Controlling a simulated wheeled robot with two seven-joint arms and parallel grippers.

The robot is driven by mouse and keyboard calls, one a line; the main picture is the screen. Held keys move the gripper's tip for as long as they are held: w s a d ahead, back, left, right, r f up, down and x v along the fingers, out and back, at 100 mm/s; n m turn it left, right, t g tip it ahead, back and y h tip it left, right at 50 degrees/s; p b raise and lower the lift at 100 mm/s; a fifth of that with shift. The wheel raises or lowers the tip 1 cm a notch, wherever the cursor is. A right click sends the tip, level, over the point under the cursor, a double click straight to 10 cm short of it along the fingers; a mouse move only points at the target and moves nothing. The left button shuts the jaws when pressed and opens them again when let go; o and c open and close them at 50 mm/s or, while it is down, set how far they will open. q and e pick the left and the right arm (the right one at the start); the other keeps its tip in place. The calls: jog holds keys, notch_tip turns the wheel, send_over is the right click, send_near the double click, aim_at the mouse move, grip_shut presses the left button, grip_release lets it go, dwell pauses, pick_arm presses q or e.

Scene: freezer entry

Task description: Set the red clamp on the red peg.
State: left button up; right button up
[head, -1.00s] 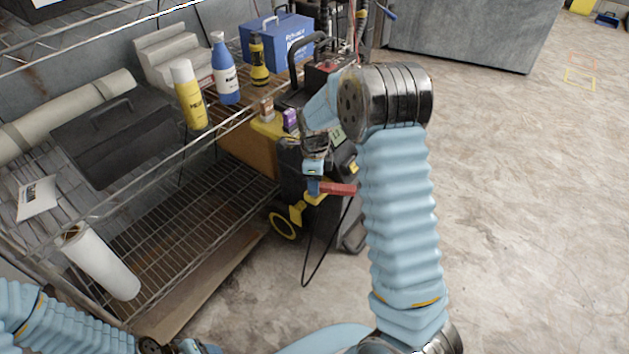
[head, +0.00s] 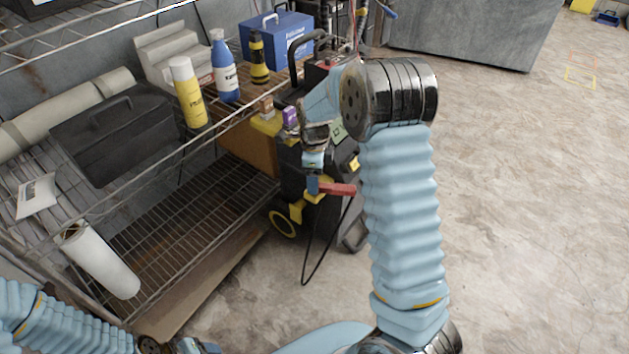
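The red clamp (head: 338,189) shows as a red handle sticking out to the right of my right gripper (head: 313,184). The gripper's blue fingers appear closed around it, in front of a dark wheeled machine (head: 290,160). The clamp's jaws are hidden or too small to make out. I cannot pick out the red peg for certain; there is a small red patch (head: 327,62) on top of the machine. My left gripper (head: 195,346) is at the bottom edge, cut off, and its fingers cannot be made out.
A wire shelf (head: 200,215) stands at left with a black toolbox (head: 118,138), a yellow spray can (head: 188,95), a blue bottle (head: 226,72) and a paper roll (head: 100,262). A black cable (head: 308,265) hangs in a loop by the machine.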

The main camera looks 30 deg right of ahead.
notch_tip(320, 180, up, 12)
jog(key=shift+f+p, duration=0.25)
jog(key=shift+p, duration=0.15)
